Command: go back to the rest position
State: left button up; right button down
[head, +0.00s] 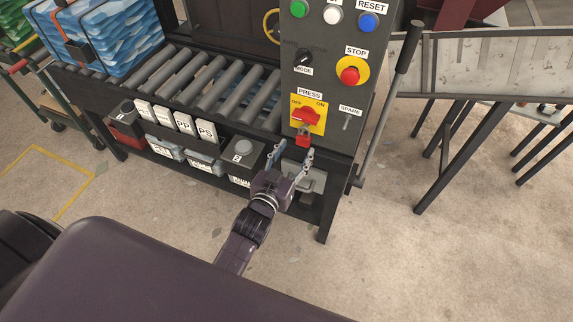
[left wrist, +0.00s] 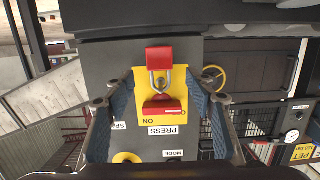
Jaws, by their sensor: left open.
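My left gripper (head: 291,154) is open and empty in the head view, in front of the lower edge of the grey control panel (head: 330,75). In the left wrist view, which is upside down, its two fingers (left wrist: 161,98) stand wide apart on either side of the PRESS switch. A red padlock (head: 303,140) hangs at the red rotary switch (head: 306,115) on a yellow plate. The padlock body (left wrist: 159,54) and its metal shackle show between the fingers, with nothing gripped. My right gripper is not in view.
A roller conveyor (head: 190,80) carries blue bundles (head: 108,30) at left. Below it, a shelf holds labelled bins and a grey box (head: 242,152). A long lever (head: 390,95) stands right of the panel. A legged chute (head: 490,65) is further right. The floor nearby is clear.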

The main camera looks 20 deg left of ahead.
pick_arm(q)
jog(key=s+r, duration=0.1)
jog(key=s, duration=0.6)
jog(key=s+d+f+m+g, duration=0.1)
jog(key=s+f+g, duration=0.4)
jog(key=f, duration=1)
jog(key=s+d+f+g, duration=0.15)
jog(key=s+f, duration=0.55)
jog(key=f, duration=0.8)
jog(key=s+a+f+g, duration=0.3)
jog(key=s+f, duration=0.3)
jog(key=s, duration=0.3)
jog(key=s+a+f+g, duration=0.2)
jog(key=s+f, duration=0.4)
jog(key=s, duration=0.4)
jog(key=s+a+f+m+g, duration=0.1)
jog(key=s+a+f+g, duration=0.2)
jog(key=s+f, duration=0.3)
jog(key=s, duration=0.3)
jog(key=shift+s+a+g+y, duration=0.3)
jog(key=shift+s+a+g, duration=0.05)
jog(key=shift+a, duration=0.05)
